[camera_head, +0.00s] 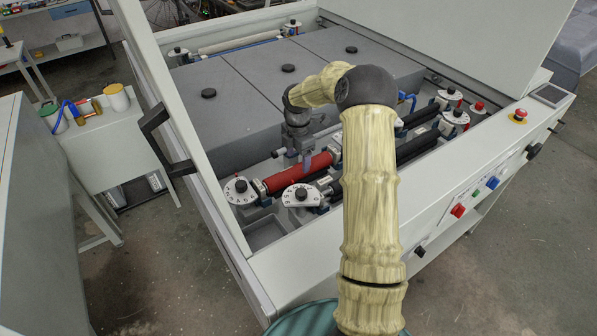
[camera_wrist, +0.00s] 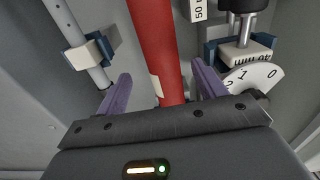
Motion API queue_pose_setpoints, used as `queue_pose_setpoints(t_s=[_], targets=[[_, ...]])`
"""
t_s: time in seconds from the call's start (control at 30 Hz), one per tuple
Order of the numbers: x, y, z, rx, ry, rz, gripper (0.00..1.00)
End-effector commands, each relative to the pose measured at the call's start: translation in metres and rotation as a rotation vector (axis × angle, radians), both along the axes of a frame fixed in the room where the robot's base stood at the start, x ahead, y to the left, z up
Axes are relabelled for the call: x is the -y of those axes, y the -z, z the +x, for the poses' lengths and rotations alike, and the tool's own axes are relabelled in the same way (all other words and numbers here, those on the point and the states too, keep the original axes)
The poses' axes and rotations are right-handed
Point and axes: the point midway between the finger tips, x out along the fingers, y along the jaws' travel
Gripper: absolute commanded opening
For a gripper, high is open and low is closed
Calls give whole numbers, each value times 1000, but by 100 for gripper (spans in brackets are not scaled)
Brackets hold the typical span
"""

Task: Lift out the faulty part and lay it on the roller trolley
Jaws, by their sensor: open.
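A red roller (camera_head: 284,179) lies in the open plate processor (camera_head: 240,268), near its front left, in line with black rollers. In the wrist view, the red roller (camera_wrist: 154,40) runs between the two purple fingers of my gripper (camera_wrist: 161,80), with a pale label on its side. The fingers are apart, one on each side of the roller, with visible gaps. In the head view, my gripper (camera_head: 307,163) is down over the roller and hides part of it. I cannot make out a roller trolley for certain.
White dials (camera_head: 301,196) stand at the roller ends; one dial (camera_wrist: 255,78) is close to the right finger. A grey rod (camera_wrist: 75,35) runs to the left.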

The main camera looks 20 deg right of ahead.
Motion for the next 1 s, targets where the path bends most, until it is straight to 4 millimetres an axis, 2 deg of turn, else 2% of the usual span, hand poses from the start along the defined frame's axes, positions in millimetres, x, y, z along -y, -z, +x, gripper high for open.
queue_pose_setpoints(t_s=[0.17, 0.33, 0.47, 1.0], targets=[[0, 11, -2, -2, 0, 1, 70], [1, 37, -4, -4, -1, 1, 70], [1, 50, -4, -2, -1, 0, 70], [1, 51, -4, 0, 0, -1, 70]])
